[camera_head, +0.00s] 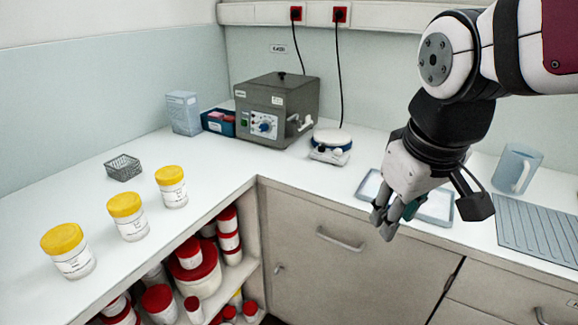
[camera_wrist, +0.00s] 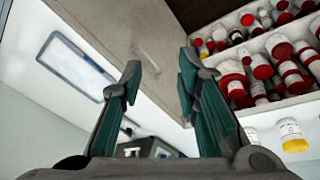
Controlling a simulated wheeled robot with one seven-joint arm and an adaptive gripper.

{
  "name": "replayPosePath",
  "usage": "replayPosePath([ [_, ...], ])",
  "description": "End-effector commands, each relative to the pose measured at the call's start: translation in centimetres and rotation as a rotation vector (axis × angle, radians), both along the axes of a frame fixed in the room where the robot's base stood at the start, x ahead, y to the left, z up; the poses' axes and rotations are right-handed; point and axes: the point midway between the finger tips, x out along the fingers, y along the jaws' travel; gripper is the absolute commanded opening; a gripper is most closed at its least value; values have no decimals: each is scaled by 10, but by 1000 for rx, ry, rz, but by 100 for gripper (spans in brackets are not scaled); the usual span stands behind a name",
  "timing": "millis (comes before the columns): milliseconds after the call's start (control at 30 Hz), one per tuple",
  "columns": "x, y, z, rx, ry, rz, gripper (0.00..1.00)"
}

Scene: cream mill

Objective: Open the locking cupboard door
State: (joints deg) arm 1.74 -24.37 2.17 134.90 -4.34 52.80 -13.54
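The cupboard door (camera_head: 315,275) is a beige front under the counter and looks shut. It has a metal bar handle (camera_head: 340,240) near its top and a small lock or key (camera_head: 279,268) at its left side.
Left of the door is an open shelf with several red-lidded jars (camera_head: 198,272). Yellow-lidded jars (camera_head: 126,216), a grey machine (camera_head: 277,108), a small scale (camera_head: 331,146), a tray (camera_head: 437,208) and a jug (camera_head: 517,168) stand on the counter. A drawer (camera_head: 500,299) is at the right.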

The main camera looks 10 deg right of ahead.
Motion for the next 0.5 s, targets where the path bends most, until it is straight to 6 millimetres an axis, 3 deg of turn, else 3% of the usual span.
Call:
replayPosePath([
  [33,23,-1,-15,-20,22,41,30],
  [200,89,-4,-52,-86,77,205,30],
  [500,192,-5,-141,-157,167,485,30],
])
